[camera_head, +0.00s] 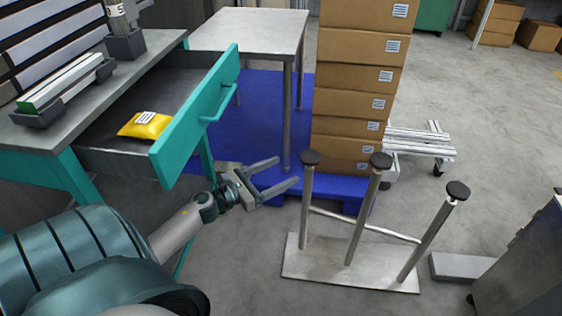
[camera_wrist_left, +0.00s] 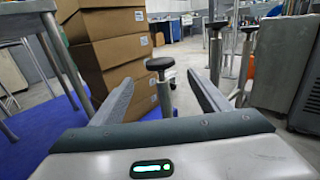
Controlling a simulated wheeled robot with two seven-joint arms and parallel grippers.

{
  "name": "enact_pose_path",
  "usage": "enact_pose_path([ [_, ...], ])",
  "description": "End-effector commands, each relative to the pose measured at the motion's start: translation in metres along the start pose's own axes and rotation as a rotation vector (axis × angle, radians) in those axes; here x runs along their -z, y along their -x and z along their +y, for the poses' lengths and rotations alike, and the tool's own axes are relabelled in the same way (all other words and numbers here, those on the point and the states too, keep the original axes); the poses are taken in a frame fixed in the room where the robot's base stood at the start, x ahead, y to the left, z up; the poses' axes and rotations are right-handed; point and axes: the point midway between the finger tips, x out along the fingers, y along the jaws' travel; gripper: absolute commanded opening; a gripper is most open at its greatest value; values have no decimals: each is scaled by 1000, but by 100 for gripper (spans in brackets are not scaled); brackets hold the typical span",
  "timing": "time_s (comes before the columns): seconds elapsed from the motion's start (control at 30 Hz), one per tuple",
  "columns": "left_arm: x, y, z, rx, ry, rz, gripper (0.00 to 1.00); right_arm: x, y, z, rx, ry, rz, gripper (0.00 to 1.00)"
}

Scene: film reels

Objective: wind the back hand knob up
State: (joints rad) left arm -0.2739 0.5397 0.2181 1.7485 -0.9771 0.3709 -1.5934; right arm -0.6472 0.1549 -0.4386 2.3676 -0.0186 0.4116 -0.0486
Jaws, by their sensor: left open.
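Three upright metal posts with round black hand knobs stand on a flat metal plate (camera_head: 292,265). The left knob (camera_head: 310,157), middle knob (camera_head: 381,160) and right knob (camera_head: 458,190) top them. I cannot tell for sure which is the back one. My left gripper (camera_head: 282,173) is open and empty, just left of the left post and apart from it, its fingers pointing right. In the left wrist view, one black knob (camera_wrist_left: 160,63) on its post shows between the open fingers, beyond the tips; two more posts stand to its right. My right gripper is out of view.
A teal drawer (camera_head: 195,115) stands open with a yellow packet (camera_head: 146,125) inside, close to my left arm. Stacked cartons (camera_head: 350,90) on a blue pallet stand behind the posts. Grey floor is clear in front of the plate.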

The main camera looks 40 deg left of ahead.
Motion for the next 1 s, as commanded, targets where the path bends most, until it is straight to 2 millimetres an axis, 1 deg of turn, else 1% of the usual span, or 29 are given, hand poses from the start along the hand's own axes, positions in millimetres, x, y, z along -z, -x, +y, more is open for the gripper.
enact_pose_path([
  [0.03,1,9,0,-1,1,2,69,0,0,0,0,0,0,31],
  [0.1,1,21,0,-1,0,2,69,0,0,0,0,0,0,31],
  [0.17,-1,21,-2,-16,78,7,69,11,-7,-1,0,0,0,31],
  [0.37,18,24,-7,-81,368,27,69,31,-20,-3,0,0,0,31],
  [0.57,39,29,-16,-150,649,46,69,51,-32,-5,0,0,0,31],
  [0.77,62,36,-30,-229,927,61,69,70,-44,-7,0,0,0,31],
  [1.0,90,48,-53,-336,1251,77,69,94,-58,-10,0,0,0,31],
])
